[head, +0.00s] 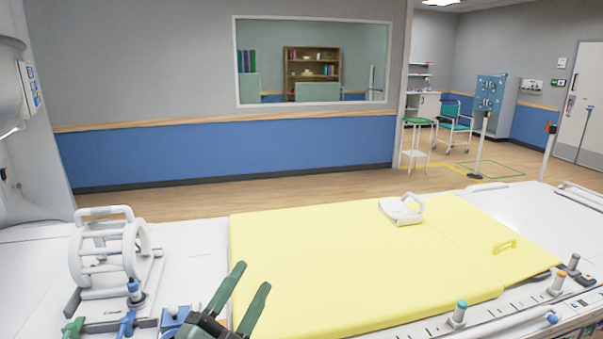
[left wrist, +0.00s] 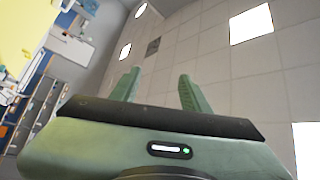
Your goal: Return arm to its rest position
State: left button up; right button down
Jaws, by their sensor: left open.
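My left gripper (head: 241,300) is at the bottom of the head view, in front of the near left edge of the yellow mat (head: 340,260). Its two dark green fingers are spread apart with nothing between them. In the left wrist view the same gripper (left wrist: 158,85) points towards the ceiling, its fingers apart and empty. My right gripper is in neither view.
A white cage-like coil (head: 108,250) stands on the white table left of the mat. A white handled piece (head: 402,209) lies on the mat's far edge. Knobbed posts (head: 459,312) line the near right edge.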

pick_arm(q)
jog(key=s+a+f+n+g+y, duration=0.4)
jog(key=a+f+n+y, duration=0.15)
jog(key=f, duration=0.45)
jog(key=s+a+f+n+g+y, duration=0.45)
jog(key=a+f+n, duration=0.2)
jog(key=f, duration=0.45)
jog(key=s+f+n+g+h, duration=0.1)
jog(key=s+f+g, duration=0.4)
jog(key=s, duration=0.4)
jog(key=s+f+n+g, duration=0.1)
jog(key=s+f+g, duration=0.2)
jog(key=s+f, duration=0.45)
notch_tip(320, 180, down, 23)
jog(key=s+g, duration=0.1)
jog(key=s, duration=0.2)
jog(key=s+a+f+g, duration=0.1)
jog(key=s+a+f, duration=0.1)
jog(key=s+f, duration=1.5)
jog(key=shift+a+f+g, duration=0.2)
jog(key=shift+f+g, duration=0.15)
jog(key=shift+f, duration=0.15)
